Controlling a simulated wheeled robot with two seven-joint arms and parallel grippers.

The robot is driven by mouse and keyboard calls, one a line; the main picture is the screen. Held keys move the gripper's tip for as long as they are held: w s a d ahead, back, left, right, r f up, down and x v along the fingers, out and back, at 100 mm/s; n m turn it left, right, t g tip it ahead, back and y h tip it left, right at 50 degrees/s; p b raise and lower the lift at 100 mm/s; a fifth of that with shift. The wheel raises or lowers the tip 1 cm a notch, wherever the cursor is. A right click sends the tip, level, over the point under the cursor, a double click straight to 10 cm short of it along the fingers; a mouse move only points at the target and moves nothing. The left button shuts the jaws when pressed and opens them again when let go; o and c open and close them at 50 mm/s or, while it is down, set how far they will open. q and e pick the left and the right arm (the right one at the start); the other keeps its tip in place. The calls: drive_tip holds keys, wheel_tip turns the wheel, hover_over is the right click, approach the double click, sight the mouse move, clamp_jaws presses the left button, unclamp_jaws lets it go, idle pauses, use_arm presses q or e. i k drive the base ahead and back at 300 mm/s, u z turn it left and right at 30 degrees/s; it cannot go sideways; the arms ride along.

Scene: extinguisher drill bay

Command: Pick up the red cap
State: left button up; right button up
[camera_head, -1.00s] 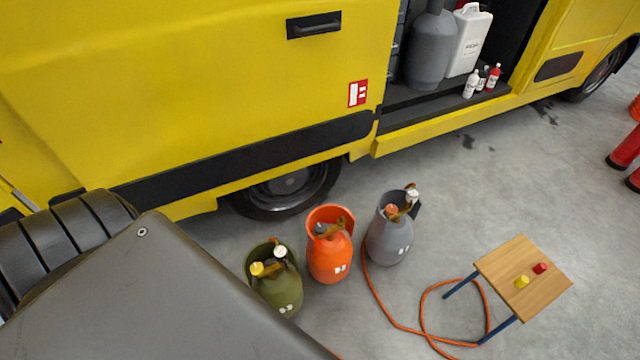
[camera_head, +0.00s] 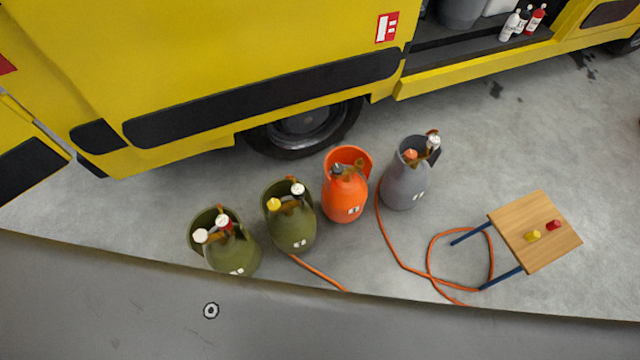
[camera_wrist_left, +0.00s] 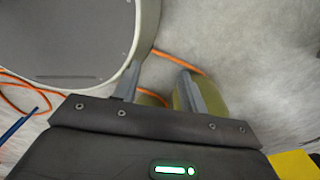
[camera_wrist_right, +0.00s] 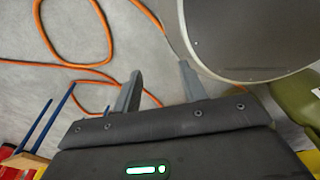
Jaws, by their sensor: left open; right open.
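A small red cap (camera_head: 554,225) sits on a wooden-topped stool (camera_head: 515,218) at the right of the head view. A yellow cap (camera_head: 533,236) stands just left of it on the same top. My left gripper (camera_wrist_left: 158,82) shows only in its own wrist view, with its fingers apart and nothing clearly held between them. My right gripper (camera_wrist_right: 160,79) shows only in its own wrist view, open and empty above the floor. Stool legs (camera_wrist_right: 58,122) show at the lower left there. The red cap cannot be made out in either wrist view.
Two green cylinders (camera_head: 291,226) (camera_head: 236,257), an orange cylinder (camera_head: 344,200) and a grey cylinder (camera_head: 403,187) stand between the yellow van (camera_head: 250,60) and me. An orange hose (camera_head: 399,258) loops on the floor beside the stool. Floor right of the stool is clear.

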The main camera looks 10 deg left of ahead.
sight(553, 225)
drive_tip(key=z, duration=2.3)
drive_tip(key=k, duration=1.15)
drive_tip(key=z, duration=0.7)
drive_tip(key=i, duration=1.8)
drive_tip(key=u, duration=1.25)
drive_tip(key=i, duration=1)
drive_tip(key=u, duration=1.2)
drive_tip(key=i, duration=0.25)
drive_tip(key=u, duration=0.25)
